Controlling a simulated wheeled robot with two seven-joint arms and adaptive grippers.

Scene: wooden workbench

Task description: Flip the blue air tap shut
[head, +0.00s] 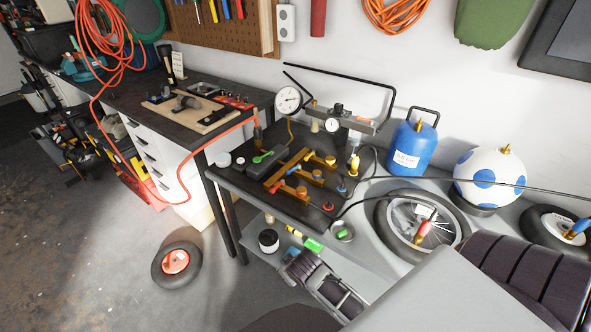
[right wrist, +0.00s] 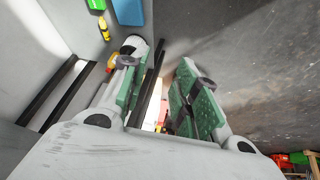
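The air manifold has brass branches on a dark board (head: 240,184) on the bench. Its blue tap (head: 293,170) is the middle of three small coloured levers, between a yellow lever (head: 308,156) and a red lever (head: 279,187). The blue lever is too small to tell its exact angle. My right gripper (right wrist: 158,88) is open and empty in the right wrist view, its green pads apart. In the head view my right gripper (head: 318,284) is low in front of the bench, well below and apart from the taps. My left gripper is out of view.
A pressure gauge (head: 288,100) and black tubing stand behind the manifold. A blue tank (head: 412,148), a white-and-blue ball (head: 488,176) and a wheel (head: 400,226) sit to the right. An orange hose (head: 180,170) hangs at left. Small items lie around the gripper.

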